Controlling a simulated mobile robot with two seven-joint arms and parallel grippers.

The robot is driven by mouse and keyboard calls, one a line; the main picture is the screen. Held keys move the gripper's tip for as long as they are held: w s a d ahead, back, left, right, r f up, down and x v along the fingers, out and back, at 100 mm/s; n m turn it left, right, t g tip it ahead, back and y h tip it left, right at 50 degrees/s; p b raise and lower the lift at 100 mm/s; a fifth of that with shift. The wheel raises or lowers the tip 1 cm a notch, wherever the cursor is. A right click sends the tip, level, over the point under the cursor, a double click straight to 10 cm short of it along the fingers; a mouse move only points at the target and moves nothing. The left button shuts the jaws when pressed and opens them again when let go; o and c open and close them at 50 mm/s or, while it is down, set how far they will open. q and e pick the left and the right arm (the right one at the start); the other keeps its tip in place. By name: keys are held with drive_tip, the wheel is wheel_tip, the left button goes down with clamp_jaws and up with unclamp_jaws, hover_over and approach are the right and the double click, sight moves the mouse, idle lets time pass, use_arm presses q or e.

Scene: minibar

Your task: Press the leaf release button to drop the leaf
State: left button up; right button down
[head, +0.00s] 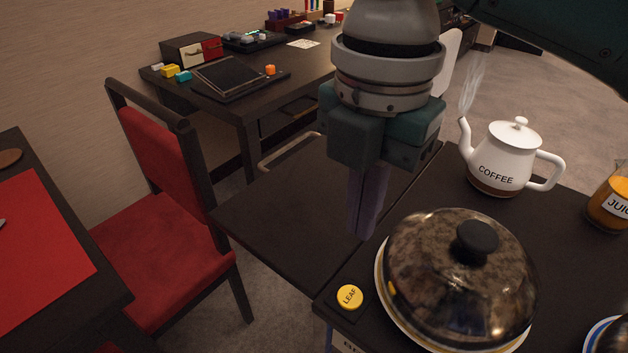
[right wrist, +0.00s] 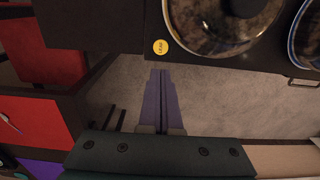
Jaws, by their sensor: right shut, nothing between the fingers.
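The round yellow button marked LEAF (head: 349,297) sits on the near left corner of the dark cart top (head: 420,195). It also shows in the right wrist view (right wrist: 160,47). The leaf (head: 285,215), a dark flat panel, stands out level from the cart's left side. My right gripper (head: 364,234) is shut and empty, its purple fingers pointing down. In the head view its tips show above and slightly right of the button, apart from it. In the right wrist view the fingertips (right wrist: 161,73) lie just below the button in the picture. My left gripper is out of view.
A domed dish cover (head: 460,275) on a plate stands right beside the button. A steaming coffee pot (head: 505,160) and a juice jug (head: 608,200) stand farther back. A red chair (head: 160,170) is left of the leaf; a desk (head: 240,100) is behind.

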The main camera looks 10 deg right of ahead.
sight(349, 296)
wheel_tip(349, 296, down, 13)
drive_tip(key=b, duration=0.3)
drive_tip(key=shift+s+r, duration=0.1)
drive_tip(key=shift+r, duration=0.05)
